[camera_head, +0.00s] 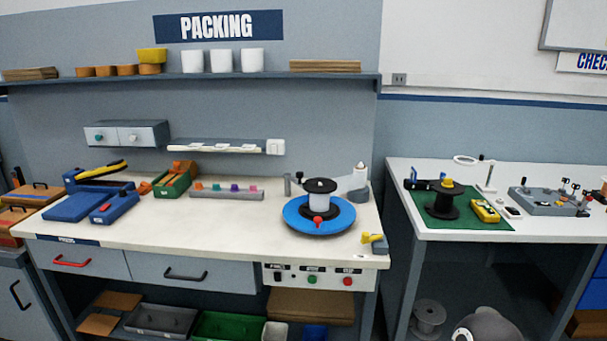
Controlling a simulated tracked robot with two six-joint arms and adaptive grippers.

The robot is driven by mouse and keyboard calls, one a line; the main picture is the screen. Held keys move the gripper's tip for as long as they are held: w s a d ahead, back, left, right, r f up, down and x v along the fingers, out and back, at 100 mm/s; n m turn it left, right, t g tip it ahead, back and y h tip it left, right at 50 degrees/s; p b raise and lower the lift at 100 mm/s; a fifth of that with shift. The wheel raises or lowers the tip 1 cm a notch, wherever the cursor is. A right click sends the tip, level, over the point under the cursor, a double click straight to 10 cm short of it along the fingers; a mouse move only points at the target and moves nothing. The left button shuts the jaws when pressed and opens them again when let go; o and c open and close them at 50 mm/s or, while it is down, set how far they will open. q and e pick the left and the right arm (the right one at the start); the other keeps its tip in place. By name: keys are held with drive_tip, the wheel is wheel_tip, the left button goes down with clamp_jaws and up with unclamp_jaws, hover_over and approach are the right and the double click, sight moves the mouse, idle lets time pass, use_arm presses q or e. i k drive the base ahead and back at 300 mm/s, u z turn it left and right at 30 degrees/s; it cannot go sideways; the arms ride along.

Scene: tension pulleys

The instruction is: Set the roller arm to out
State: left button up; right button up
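On the packing bench, a blue turntable (338,219) carries a white roll with a black top (320,198) and a red knob (318,222) at its front. Behind it, a pale grey arm (347,183) reaches left from an upright post (361,172); it looks like the roller arm. A short grey upright roller (287,184) stands to the left of the roll; whether it joins the arm is hidden behind the roll. Any out marking is too small to read. Neither of my grippers is in view.
A yellow-handled device (376,242) sits at the bench's right front corner, above a button panel (318,279). A rail with coloured knobs (226,191) lies left of the turntable. A gap separates the bench from the right table (550,228). A rounded grey shape (488,326) shows at the bottom edge.

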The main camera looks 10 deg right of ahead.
sight(298, 175)
drive_tip(key=z, duration=0.1)
drive_tip(key=i, duration=1)
drive_tip(key=u, duration=0.1)
